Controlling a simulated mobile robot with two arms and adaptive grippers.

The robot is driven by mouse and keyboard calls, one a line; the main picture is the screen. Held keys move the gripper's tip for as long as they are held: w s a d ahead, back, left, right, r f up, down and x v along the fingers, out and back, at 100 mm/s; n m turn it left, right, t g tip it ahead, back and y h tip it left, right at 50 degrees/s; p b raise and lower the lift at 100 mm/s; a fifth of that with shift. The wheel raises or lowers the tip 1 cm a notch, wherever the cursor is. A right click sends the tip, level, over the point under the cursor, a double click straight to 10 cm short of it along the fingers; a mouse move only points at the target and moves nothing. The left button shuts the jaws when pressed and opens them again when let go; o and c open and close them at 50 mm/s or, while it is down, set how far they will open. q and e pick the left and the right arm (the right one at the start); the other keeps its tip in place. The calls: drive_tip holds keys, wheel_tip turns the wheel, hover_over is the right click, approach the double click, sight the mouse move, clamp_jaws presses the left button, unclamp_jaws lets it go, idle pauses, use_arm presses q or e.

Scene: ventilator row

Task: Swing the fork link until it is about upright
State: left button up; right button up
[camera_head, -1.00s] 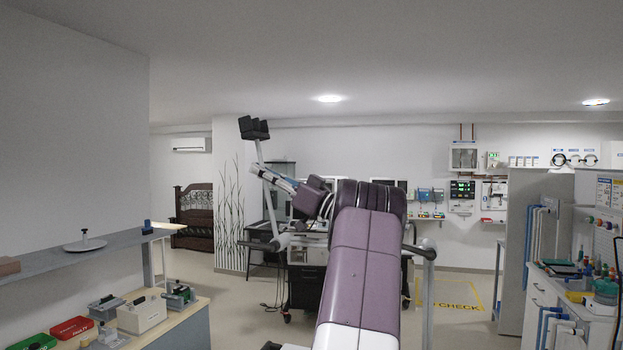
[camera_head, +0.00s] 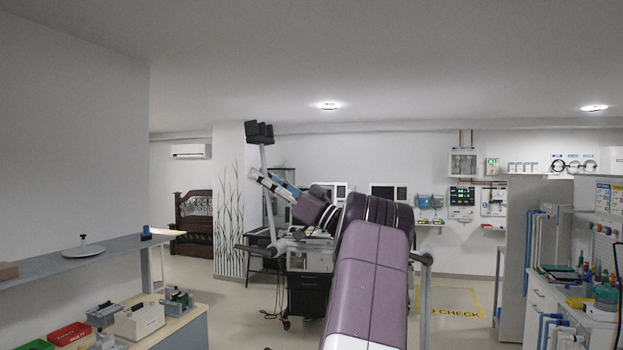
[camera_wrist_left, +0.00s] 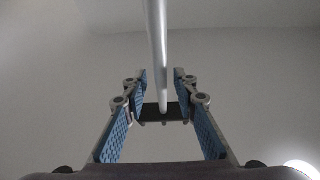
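The fork link is a pale rod (camera_head: 265,160) with a black forked head (camera_head: 259,131) on top. In the head view it leans slightly, its head a little left of its lower end. My left gripper (camera_head: 261,176), with blue finger pads, is at the rod below the head. In the left wrist view the rod (camera_wrist_left: 156,50) runs between the two widely spread fingers (camera_wrist_left: 162,95), with visible gaps to both pads. A dark piece shows at the rod's far end. I cannot tell whether the rod touches the gripper elsewhere. My right gripper is not in view.
A grey shelf (camera_head: 120,247) and a bench with boxes (camera_head: 139,318) stand at the left. A dark wheeled cabinet (camera_head: 307,294) is behind my arm. A bench with hoses and a grey partition (camera_head: 535,240) stand at the right. Floor shows clear around the yellow marking (camera_head: 455,289).

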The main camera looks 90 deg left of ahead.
sight(268, 142)
use_arm(q)
drive_tip(key=shift+r, duration=0.1)
drive_tip(key=r, duration=1)
drive_tip(key=shift+w+a+r, duration=0.1)
drive_tip(key=shift+w+r, duration=0.15)
drive_tip(key=shift+s+a+f, duration=0.1)
drive_tip(key=shift+s+f, duration=0.05)
drive_tip(key=shift+f, duration=0.35)
drive_tip(key=shift+w+d+f+b, duration=0.3)
drive_tip(key=shift+w+f+b, duration=0.1)
drive_tip(key=shift+b+v, duration=0.35)
drive_tip(key=shift+v, duration=0.7)
drive_tip(key=shift+b+v, duration=0.5)
drive_tip(key=shift+v, duration=0.9)
drive_tip(key=v, duration=0.2)
drive_tip(key=shift+w+d+b, duration=0.2)
drive_tip(key=shift+w+b, duration=0.1)
drive_tip(key=shift+w, duration=0.1)
